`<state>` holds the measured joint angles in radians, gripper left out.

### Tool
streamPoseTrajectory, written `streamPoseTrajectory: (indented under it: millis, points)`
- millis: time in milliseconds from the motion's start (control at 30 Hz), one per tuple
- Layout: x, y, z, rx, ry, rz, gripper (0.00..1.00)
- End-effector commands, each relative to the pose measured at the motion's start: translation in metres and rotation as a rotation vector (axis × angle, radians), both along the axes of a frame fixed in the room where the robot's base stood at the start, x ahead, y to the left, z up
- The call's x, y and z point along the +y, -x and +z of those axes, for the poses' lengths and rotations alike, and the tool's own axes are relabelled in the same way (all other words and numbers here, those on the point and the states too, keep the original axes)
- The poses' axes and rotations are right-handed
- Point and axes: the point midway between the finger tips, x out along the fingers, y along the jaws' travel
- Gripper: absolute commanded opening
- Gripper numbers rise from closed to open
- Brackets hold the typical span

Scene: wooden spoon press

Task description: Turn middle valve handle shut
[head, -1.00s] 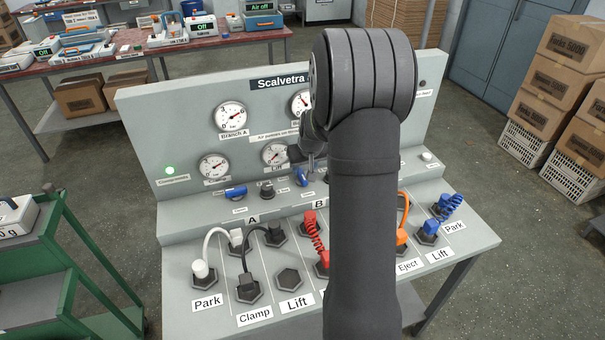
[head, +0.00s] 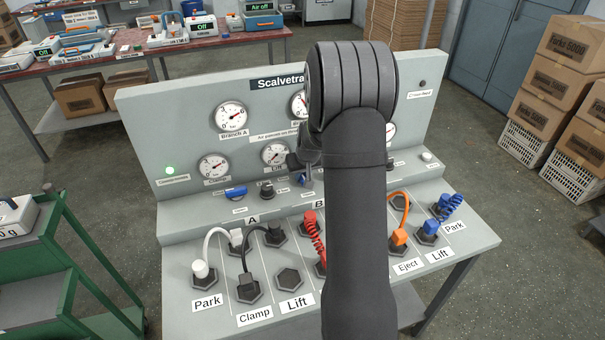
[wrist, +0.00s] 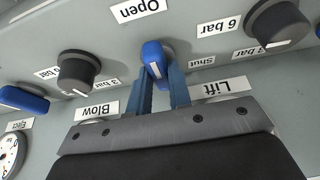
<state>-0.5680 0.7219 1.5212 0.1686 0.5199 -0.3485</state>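The middle valve handle (wrist: 153,62) is blue and shows in the wrist view, between the "Open" label (wrist: 138,10) and the "Shut" label (wrist: 201,61). Its long side runs roughly up and down the picture, toward "Open". My gripper (wrist: 161,80) has two blue fingers, one on each side of the handle's near end. The gap is narrow, and I cannot tell whether the fingers press on the handle. In the head view my gripper (head: 303,166) is over the panel ledge, mostly hidden by my arm, with a little of the blue handle (head: 303,181) showing.
Dark regulator knobs (wrist: 79,72) and (wrist: 277,25) stand close on either side of the handle. Another blue handle (head: 235,192) lies sideways to the left. Gauges (head: 230,116) rise behind. Hose plugs and cables, such as the red coiled one (head: 312,226), stand in front.

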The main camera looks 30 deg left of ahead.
Motion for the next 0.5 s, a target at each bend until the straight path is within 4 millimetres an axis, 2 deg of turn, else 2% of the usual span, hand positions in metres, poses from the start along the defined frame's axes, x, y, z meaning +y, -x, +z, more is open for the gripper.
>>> streamPoseTrajectory:
  millis: [267, 500]
  points:
    - [0.0004, 0.0008, 0.0001, 0.000, 0.001, -0.035, 0.00]
    - [0.0010, 0.0013, -0.0001, -0.001, 0.002, -0.160, 0.00]
